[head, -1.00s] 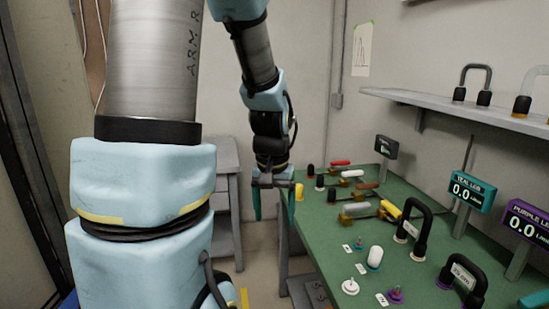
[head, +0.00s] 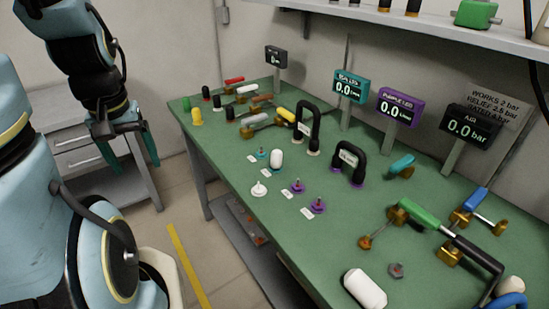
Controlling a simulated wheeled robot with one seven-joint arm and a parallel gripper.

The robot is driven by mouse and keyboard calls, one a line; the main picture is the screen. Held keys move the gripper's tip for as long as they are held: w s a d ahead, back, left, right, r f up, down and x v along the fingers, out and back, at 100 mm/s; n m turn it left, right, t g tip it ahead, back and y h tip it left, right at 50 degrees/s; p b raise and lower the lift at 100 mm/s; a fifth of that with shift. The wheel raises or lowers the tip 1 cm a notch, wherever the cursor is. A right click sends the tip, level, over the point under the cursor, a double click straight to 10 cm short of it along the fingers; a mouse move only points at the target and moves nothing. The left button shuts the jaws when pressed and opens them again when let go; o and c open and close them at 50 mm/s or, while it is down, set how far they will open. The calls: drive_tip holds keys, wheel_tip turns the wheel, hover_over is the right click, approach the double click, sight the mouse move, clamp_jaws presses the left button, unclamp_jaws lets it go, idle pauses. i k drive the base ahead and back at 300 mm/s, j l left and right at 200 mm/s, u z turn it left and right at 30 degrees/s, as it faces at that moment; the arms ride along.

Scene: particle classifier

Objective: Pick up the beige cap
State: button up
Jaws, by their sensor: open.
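A cream-beige rounded piece (head: 511,286), which looks like the beige cap, is at the lower right edge of the head view. It sits on the green bench, partly hidden by a blue curved part. Two whiter caps also stand on the bench, one upright on a fitting (head: 276,158) and one large one (head: 365,290) near the front edge. My gripper (head: 124,152) hangs fingers down at the left, off the bench's left end and far from the beige piece. Its two teal fingers are apart with nothing between them.
The green bench (head: 230,172) holds several valves with coloured handles, black arched handles (head: 306,124) and small studs. Display posts, such as the purple one (head: 399,106), stand along the back. A shelf (head: 420,22) overhangs the bench. A grey drawer cabinet (head: 85,160) stands behind my gripper.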

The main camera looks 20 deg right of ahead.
sight(511, 283)
drive_tip(key=k+l+z, duration=0.15)
drive_tip(key=z, duration=0.2)
drive_tip(key=k+l+z, duration=0.4)
drive_tip(key=i+j, duration=0.1)
drive_tip(key=j, duration=0.05)
